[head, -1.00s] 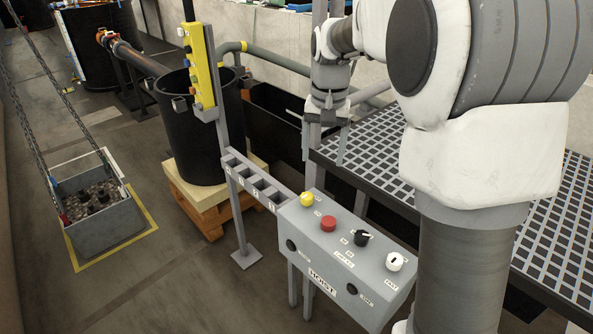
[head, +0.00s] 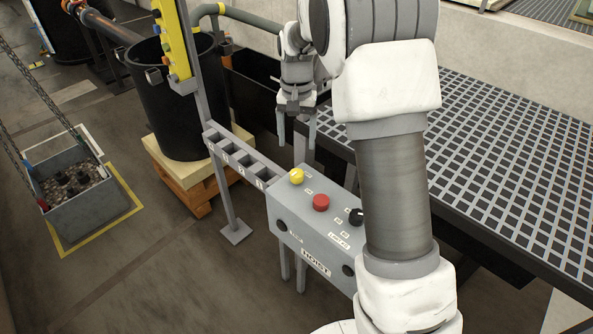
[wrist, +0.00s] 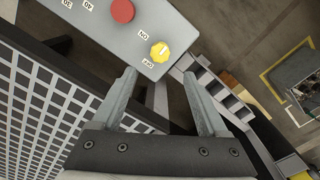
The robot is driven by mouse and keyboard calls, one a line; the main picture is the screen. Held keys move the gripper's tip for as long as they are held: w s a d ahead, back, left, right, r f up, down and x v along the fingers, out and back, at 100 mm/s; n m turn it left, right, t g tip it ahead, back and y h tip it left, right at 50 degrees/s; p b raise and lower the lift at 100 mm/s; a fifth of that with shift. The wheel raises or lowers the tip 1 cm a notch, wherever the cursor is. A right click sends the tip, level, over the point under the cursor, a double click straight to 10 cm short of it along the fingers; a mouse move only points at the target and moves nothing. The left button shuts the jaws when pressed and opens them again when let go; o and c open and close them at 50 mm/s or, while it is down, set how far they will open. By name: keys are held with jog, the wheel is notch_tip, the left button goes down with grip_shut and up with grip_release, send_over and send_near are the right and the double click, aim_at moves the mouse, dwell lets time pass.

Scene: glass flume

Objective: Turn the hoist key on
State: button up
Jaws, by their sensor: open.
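The grey control box marked HOIST (head: 285,228) stands on thin legs. On its top are a yellow knob (head: 297,176), a red button (head: 321,202) and a black knob (head: 356,216). The yellow knob, with a small pale mark, also shows in the wrist view (wrist: 160,53), between small labels that seem to read ON and OFF. I cannot tell for sure which control is the key, nor its setting. My gripper (head: 297,132) points down, open and empty, apart from the box. In the wrist view my gripper (wrist: 158,80) has the yellow knob just beyond its fingertips.
A slotted grey rail (head: 240,158) and a post with a yellow pendant (head: 172,38) stand left of the box. A dark grating platform (head: 500,150) lies to the right. My arm covers the box's right end. A chained bin (head: 75,205) sits far left.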

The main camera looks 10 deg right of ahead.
aim_at(297, 172)
notch_tip(297, 172, down, 11)
jog(key=shift+b, duration=0.5)
grip_shut()
